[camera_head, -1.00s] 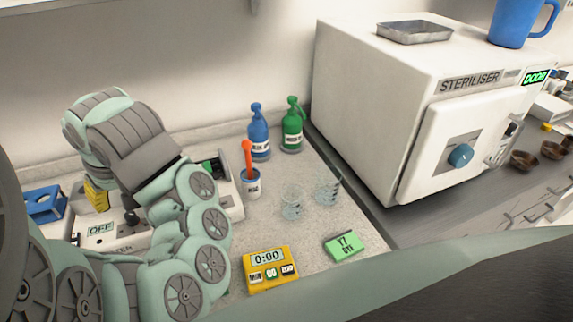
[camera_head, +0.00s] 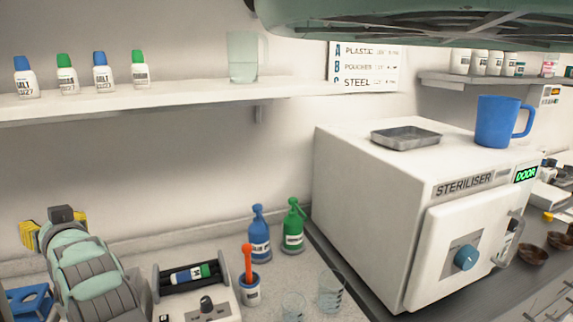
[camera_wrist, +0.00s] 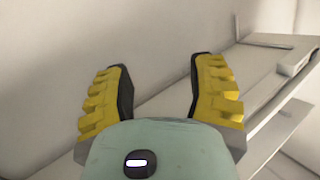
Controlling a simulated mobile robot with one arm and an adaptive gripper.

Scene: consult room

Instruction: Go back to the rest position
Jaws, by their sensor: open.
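My gripper (camera_head: 52,226) is at the lower left of the head view, in front of the bare wall and below the left end of the wall shelf. In the wrist view its two yellow-padded fingers (camera_wrist: 155,85) are spread wide apart. Nothing is between them. Only the wall and what looks like a shelf edge show beyond the fingers. My forearm reaches up from the bottom left of the head view.
The wall shelf (camera_head: 200,92) carries several small bottles and a clear jug (camera_head: 243,58).

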